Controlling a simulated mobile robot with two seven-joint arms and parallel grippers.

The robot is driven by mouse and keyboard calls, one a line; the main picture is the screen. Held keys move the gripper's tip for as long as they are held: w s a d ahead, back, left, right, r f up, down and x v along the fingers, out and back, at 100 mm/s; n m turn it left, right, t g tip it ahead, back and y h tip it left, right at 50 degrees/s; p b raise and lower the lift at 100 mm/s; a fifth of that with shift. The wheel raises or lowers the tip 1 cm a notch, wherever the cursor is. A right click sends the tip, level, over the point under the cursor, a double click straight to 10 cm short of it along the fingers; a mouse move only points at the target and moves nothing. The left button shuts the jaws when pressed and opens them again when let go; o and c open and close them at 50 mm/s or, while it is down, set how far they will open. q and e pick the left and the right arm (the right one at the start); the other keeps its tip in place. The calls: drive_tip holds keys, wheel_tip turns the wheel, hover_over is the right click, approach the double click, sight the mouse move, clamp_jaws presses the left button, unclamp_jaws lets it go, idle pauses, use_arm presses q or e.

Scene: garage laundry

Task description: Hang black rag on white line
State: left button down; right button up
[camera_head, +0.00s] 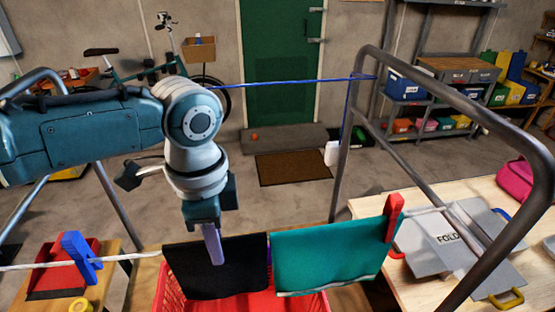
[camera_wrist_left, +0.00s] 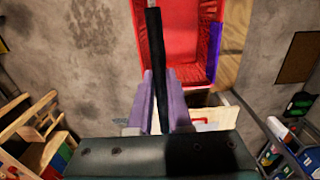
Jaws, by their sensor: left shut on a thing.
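The black rag (camera_head: 235,272) hangs flat above the red basket, with its top edge about level with the white line (camera_head: 40,264). The line meets the rag's left edge; I cannot tell whether the rag is folded over it. My left gripper (camera_head: 217,258) is shut on the rag, its purple finger lying against the near face. In the left wrist view the rag (camera_wrist_left: 155,35) shows edge-on as a dark strip between both fingers (camera_wrist_left: 160,78). My right gripper is not in view.
A teal cloth (camera_head: 325,252) hangs right beside the rag, with a red clothespin (camera_head: 393,216). A blue clothespin (camera_head: 80,257) sits on the line at left. The red basket (camera_head: 172,296) is below. A metal frame (camera_head: 342,160) and a wooden table (camera_head: 450,200) stand at right.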

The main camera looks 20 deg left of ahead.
use_arm(q)
drive_tip(key=c, duration=0.8)
unclamp_jaws()
drive_tip(key=shift+o, duration=0.2)
wheel_tip(320, 180, up, 10)
drive_tip(key=shift+f+b, duration=0.1)
drive_tip(key=shift+b, duration=0.9)
drive_tip(key=s+d+n+t+h+p, duration=0.2)
drive_tip(key=s+d+n+p, duration=0.25)
drive_tip(key=s+d, duration=0.45)
drive_tip(key=s+a+r+n+t+y+p, duration=0.1)
drive_tip(key=s+a+r+n+p, duration=0.2)
drive_tip(key=s+a+n, duration=0.2)
drive_tip(key=s+a, duration=0.2)
drive_tip(key=s, duration=0.1)
drive_tip(key=shift+a+r+t+y, duration=0.3)
drive_tip(key=shift+y, duration=0.1)
